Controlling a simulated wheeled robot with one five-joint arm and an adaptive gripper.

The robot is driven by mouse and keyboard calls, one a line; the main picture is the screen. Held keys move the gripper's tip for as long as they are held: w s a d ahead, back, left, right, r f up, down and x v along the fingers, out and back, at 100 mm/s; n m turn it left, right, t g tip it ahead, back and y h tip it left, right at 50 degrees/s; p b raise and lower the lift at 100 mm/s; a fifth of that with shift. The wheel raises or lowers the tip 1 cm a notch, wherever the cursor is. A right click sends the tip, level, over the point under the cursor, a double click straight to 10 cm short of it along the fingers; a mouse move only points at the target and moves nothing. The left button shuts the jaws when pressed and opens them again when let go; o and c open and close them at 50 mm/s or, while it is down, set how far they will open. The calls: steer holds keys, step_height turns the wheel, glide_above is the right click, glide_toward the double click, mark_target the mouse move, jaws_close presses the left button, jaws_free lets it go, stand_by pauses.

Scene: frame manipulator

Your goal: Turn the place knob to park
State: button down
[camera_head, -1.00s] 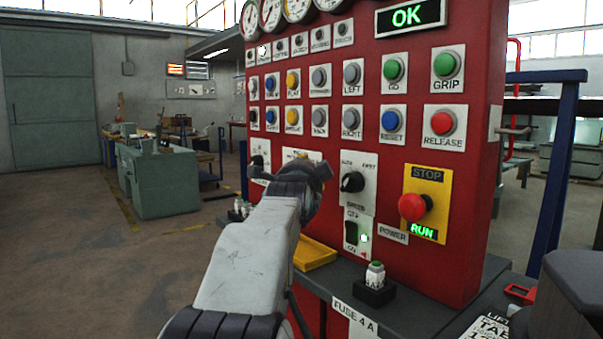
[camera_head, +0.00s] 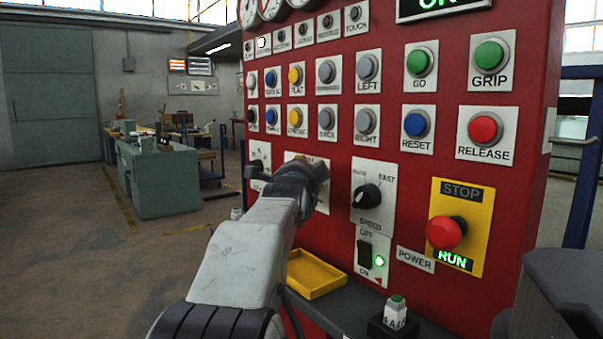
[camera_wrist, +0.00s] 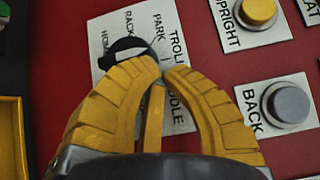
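The place knob (camera_wrist: 126,48) is black on a white plate (camera_wrist: 106,27) lettered HOME, RACK, PARK, TROLLEY and MIDDLE in the wrist view. My gripper (camera_wrist: 161,67) has yellow fingers whose tips come together just right of the knob, over its plate. The left finger covers part of the knob, so I cannot tell its exact pointing or whether they touch. The fingers look shut with nothing between them. In the head view the plate (camera_head: 318,160) is mostly behind my gripper (camera_head: 322,183), and the knob is hidden.
The red panel (camera_head: 395,25) carries several buttons, a speed knob (camera_head: 367,197), a power switch (camera_head: 366,252) and a red stop button (camera_head: 443,233). A yellow tray (camera_head: 315,276) lies below. A grey BACK button (camera_wrist: 288,104) is right of my fingers. Open floor lies left.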

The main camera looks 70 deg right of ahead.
steer(key=shift+r+p, duration=0.2)
steer(key=shift+p, duration=0.3)
steer(key=shift+w+d+r+n+y+p, duration=0.1)
steer(key=shift+n+y+p, duration=0.35)
steer(key=shift+p, duration=0.4)
